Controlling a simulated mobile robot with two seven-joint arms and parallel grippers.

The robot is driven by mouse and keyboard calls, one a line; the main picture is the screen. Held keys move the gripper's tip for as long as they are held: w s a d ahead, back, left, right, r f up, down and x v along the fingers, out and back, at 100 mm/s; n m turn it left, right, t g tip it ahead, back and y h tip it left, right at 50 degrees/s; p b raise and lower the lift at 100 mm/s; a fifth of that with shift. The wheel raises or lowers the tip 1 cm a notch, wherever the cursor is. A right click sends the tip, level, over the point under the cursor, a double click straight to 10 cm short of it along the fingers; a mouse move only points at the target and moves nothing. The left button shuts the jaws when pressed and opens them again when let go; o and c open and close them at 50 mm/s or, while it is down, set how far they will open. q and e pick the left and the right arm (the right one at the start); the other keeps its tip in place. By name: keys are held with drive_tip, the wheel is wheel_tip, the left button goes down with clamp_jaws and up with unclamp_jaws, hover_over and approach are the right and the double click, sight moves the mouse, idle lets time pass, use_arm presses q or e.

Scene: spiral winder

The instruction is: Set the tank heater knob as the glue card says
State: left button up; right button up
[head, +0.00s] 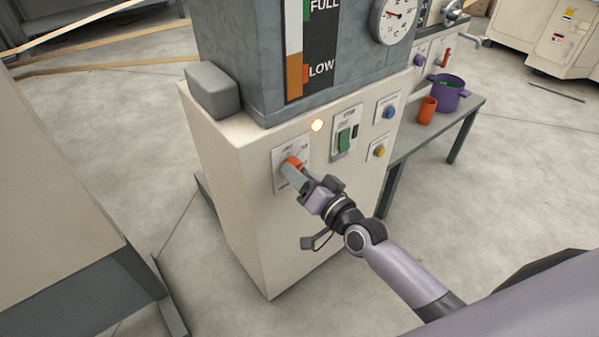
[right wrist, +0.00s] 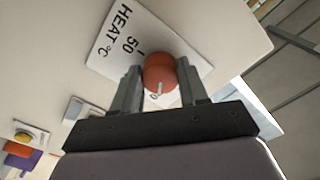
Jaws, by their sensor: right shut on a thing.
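The orange-red heater knob (head: 291,162) sits on a white plate (head: 278,181) on the front of the cream cabinet. My right gripper (head: 294,172) is shut on it, with a finger on either side. In the right wrist view the knob (right wrist: 158,68) is round with a pale pointer line on its lower side. The plate (right wrist: 112,62) there reads "HEAT °C" and "50"; other marks are partly hidden by the knob and fingers. I cannot make out a glue card. My left gripper is not in view.
The cabinet front also holds a lit lamp (head: 317,125), a green switch (head: 344,139), a blue button (head: 390,112) and a yellow button (head: 380,151). A dial gauge (head: 398,18) is above. A bench at right bears an orange cup (head: 427,110) and purple pot (head: 446,96).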

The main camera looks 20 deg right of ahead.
drive_tip(key=shift+m, duration=0.4)
drive_tip(key=o, duration=1.1)
drive_tip(key=shift+c, duration=0.2)
drive_tip(key=p+v, duration=0.1)
drive_tip(key=v, duration=0.6)
drive_tip(key=shift+s, duration=0.1)
